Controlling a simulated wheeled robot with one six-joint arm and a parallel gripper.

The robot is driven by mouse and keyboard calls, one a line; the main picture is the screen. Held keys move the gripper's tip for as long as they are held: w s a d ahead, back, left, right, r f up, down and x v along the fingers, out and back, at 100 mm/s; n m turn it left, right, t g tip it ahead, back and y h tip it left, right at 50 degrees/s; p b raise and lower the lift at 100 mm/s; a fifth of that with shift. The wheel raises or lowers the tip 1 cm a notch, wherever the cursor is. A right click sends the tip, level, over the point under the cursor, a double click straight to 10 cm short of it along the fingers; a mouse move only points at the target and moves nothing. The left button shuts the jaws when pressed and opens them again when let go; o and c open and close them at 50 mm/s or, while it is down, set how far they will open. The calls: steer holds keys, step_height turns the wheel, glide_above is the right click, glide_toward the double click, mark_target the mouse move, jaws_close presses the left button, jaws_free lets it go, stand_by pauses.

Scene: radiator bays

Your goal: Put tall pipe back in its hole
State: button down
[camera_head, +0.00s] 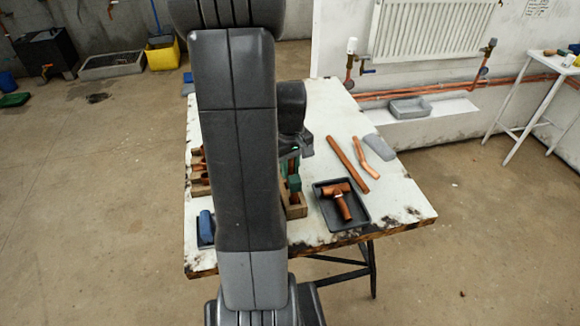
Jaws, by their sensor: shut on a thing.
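My gripper (291,172) has green fingertips and points down over the table, right of my arm. It is shut on an upright copper pipe (295,197), which I take to be the tall pipe; only a short piece shows below the fingers. A wooden block (297,212) stands directly under it. The pipe's lower end appears at or in the block, but I cannot tell how deep it sits. My arm hides the block's left side and any hole there.
A wooden rack (200,186) with copper pieces shows left of my arm, near a blue item (206,226). A black tray (358,220) holds a copper tee (341,204).

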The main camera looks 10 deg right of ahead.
steer(key=shift+f+b, duration=0.4)
steer(key=shift+f, duration=0.05)
steer(key=c, duration=1.2)
jaws_free()
steer(key=shift+r, duration=0.15)
step_height(320, 180, up, 7)
steer(key=p, duration=0.5)
steer(key=shift+p, duration=0.35)
